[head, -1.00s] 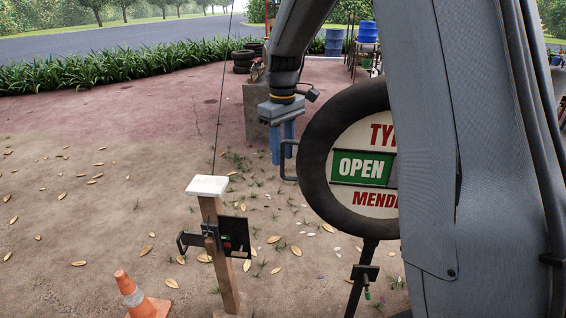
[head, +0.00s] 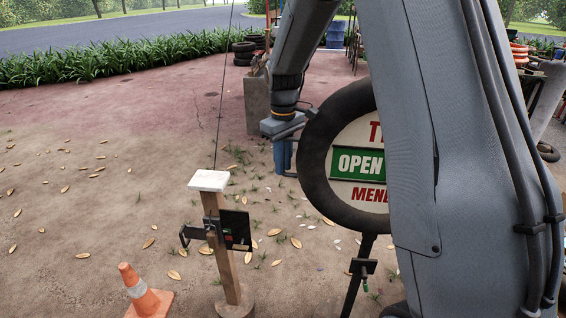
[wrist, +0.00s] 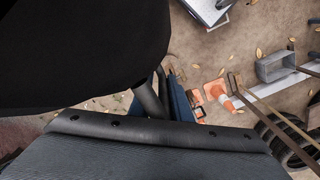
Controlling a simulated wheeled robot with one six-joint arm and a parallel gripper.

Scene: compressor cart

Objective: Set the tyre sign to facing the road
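The tyre sign (head: 314,150) stands right of centre in the head view on a dark post (head: 359,284). Its white face with the green OPEN panel (head: 357,164) shows toward the head camera; my arm hides its right part. My gripper (head: 282,158), with blue fingers pointing down, is at the tyre's left edge, close to the side handle (head: 288,172), which is mostly hidden. In the wrist view the black tyre (wrist: 85,45) fills the upper left, and a blue finger (wrist: 180,108) shows beside a dark bar (wrist: 150,98). The finger gap and any grip on the handle are unclear.
A wooden post (head: 221,248) with a white cap and a dark latch box stands left of the sign. An orange cone (head: 143,292) is at the front left. A concrete block (head: 257,105) and stacked tyres (head: 243,54) are behind. Open dirt ground lies left.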

